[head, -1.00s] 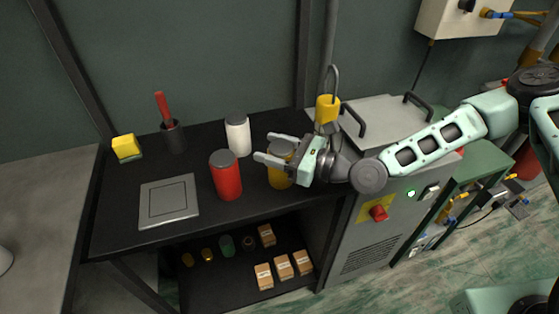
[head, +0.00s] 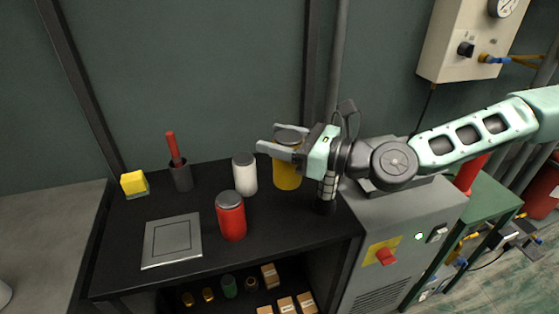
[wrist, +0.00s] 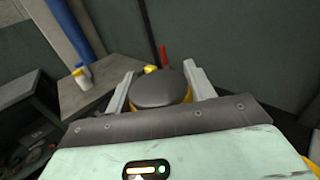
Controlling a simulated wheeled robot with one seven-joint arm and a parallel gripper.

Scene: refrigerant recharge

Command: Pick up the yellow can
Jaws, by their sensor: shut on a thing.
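The yellow can (head: 287,176) has a dark grey lid and is upright between the fingers of my gripper (head: 277,142). My gripper is shut on it near its top. In the head view the can appears raised above the black bench, right of the white can (head: 244,174) and the red can (head: 231,216). In the wrist view the can's grey lid (wrist: 160,88) fills the space between the two pale fingers, with yellow showing at its edge. The can's far side is hidden.
The black bench (head: 120,262) also holds a grey square plate (head: 172,240), a dark cup with a red-handled tool (head: 181,176) and a yellow sponge (head: 134,184). A grey machine (head: 405,220) stands to the right. Small boxes (head: 286,305) sit on the lower shelf.

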